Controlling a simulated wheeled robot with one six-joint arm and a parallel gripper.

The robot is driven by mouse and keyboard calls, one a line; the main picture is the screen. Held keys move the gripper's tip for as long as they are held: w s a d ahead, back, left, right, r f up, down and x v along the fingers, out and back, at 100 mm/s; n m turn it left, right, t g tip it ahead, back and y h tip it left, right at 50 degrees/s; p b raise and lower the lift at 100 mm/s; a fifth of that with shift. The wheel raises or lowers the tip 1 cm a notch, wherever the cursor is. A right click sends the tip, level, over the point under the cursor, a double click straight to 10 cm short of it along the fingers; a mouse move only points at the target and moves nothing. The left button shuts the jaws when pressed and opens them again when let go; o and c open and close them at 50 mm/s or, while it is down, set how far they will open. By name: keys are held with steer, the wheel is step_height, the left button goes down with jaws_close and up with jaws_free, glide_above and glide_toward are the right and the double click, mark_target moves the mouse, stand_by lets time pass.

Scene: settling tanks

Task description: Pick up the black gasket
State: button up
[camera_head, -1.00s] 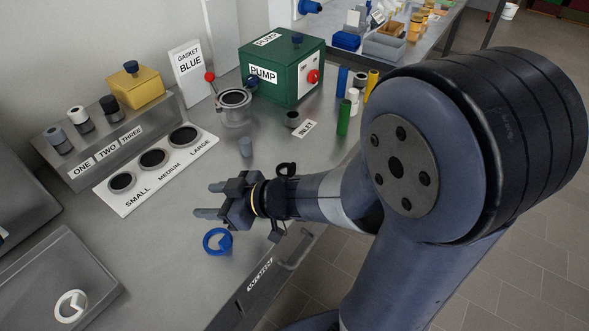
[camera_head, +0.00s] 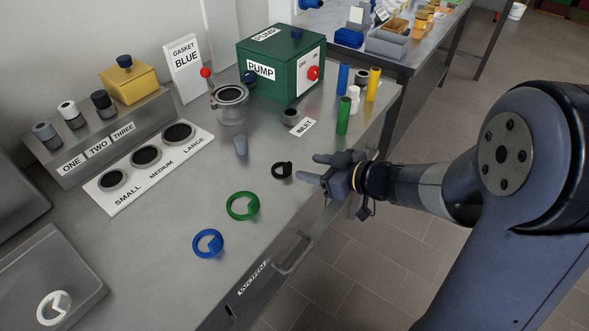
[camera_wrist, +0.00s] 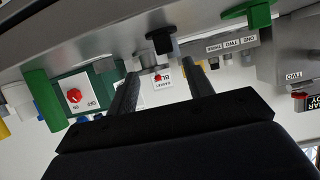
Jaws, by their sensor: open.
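The black gasket (camera_head: 275,170) lies on the metal bench, between the green gasket (camera_head: 231,208) and the inlet. My gripper (camera_head: 312,168) is open, just right of the black gasket near the bench's front edge, with its two fingers pointing towards it. In the wrist view, tilted nearly upside down, the black gasket (camera_wrist: 162,42) shows dark beyond the fingertips, roughly between the two spread fingers (camera_wrist: 163,82). The jaws hold nothing, and a gap remains between them and the gasket.
A blue gasket (camera_head: 199,245) lies nearer. The INLET label (camera_head: 303,127), upright green cylinder (camera_head: 343,115) and green pump box (camera_head: 262,72) stand farther back. A drawer handle (camera_head: 296,250) projects from the bench front.

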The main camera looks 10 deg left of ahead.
mark_target(289, 166)
steer(key=x, duration=0.5)
steer(key=s+b+x, duration=0.1)
steer(key=x, duration=0.1)
steer(key=shift+w+a+f, duration=0.1)
steer(key=shift+a+f, duration=0.05)
steer(key=shift+a, duration=0.1)
steer(key=shift+w+a+f, duration=0.1)
steer(key=shift+w+a, duration=0.15)
steer(key=shift+a, duration=0.1)
steer(key=c, duration=1.1)
